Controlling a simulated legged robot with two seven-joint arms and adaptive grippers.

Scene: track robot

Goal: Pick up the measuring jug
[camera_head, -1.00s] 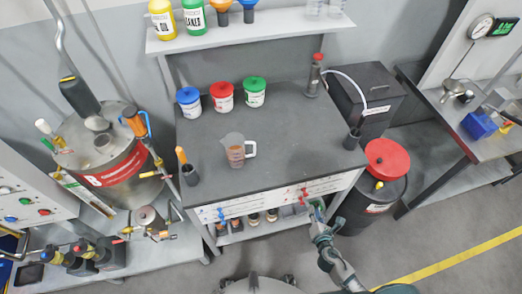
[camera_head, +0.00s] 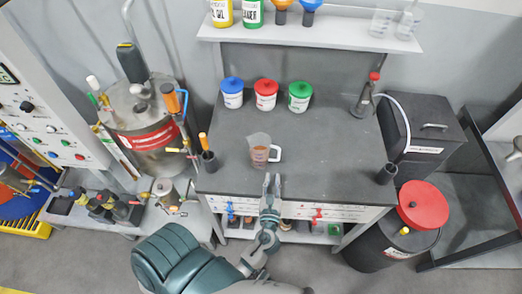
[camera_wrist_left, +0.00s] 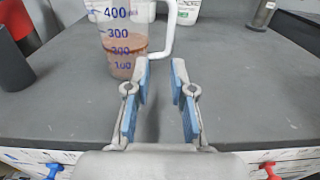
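The measuring jug (camera_head: 260,152) is clear with a white handle and holds a brownish liquid. It stands upright on the dark grey bench top (camera_head: 330,150), near its front. In the left wrist view the jug (camera_wrist_left: 122,45) shows blue marks up to 400, with its handle on the right. My left gripper (camera_head: 271,180) is just in front of the jug, near the bench's front edge. In the left wrist view its blue-padded fingers (camera_wrist_left: 160,85) are apart with nothing between them, short of the handle. My right gripper is not in view.
Blue-, red- and green-lidded tubs (camera_head: 266,95) stand behind the jug. A dark cup with an orange-handled tool (camera_head: 207,155) is to its left, another dark cup (camera_head: 386,174) to its right. A flask (camera_head: 364,100) stands at back right. The bench around the jug is clear.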

